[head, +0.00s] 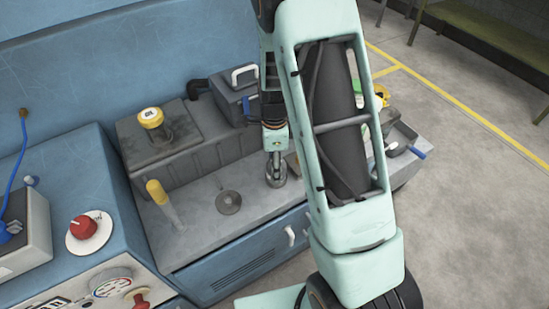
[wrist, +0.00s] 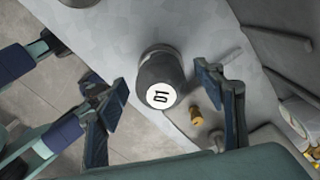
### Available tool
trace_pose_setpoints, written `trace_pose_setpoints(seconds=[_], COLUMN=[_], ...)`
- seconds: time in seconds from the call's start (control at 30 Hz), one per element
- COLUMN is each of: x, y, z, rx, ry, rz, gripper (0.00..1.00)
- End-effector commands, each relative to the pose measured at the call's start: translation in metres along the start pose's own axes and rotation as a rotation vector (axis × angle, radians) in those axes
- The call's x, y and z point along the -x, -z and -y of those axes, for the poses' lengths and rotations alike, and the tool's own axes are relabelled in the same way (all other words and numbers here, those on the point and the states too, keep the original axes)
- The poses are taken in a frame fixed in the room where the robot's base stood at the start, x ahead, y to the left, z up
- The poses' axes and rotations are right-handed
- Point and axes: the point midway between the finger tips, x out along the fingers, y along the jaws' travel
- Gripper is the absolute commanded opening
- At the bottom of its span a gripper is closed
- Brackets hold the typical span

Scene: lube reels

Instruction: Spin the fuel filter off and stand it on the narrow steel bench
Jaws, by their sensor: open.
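A dark grey canister, which looks like the fuel filter (wrist: 160,72), shows in the wrist view with its end and a white number label facing the camera. My gripper (wrist: 160,91) is open, with one finger on each side of the canister. Both fingers look apart from it. I cannot tell whether the canister is screwed on. In the head view my arm crosses the middle, and I cannot make out the canister or the fingers there. I cannot tell for sure which surface is the narrow steel bench.
In the head view a grey worktop (head: 196,236) carries a yellow-capped block (head: 152,118), a yellow-handled tool (head: 158,192) and a round metal disc (head: 229,202). A blue control cabinet (head: 60,170) stands at left. An olive bench (head: 485,28) is at the far right. Open floor lies at right.

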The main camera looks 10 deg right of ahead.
Motion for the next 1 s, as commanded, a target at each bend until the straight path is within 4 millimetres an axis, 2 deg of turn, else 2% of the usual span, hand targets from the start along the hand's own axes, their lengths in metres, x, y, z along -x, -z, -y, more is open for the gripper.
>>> trace_pose_setpoints(seconds=[0.27,0.7,0.87,1.0], x=[-0.0009,-0.0006,-0.0014,-0.0022], y=[0.0,0.0,0.0005,0.0006], z=[0.0002,0.0002,0.0001,-0.0007], rx=[0.0,0.0,0.053,0.23], ry=[0.001,0.001,0.001,0.002], rz=[0.0,0.0,0.0,0.001], gripper=[0.61,0.13,0.12,0.12])
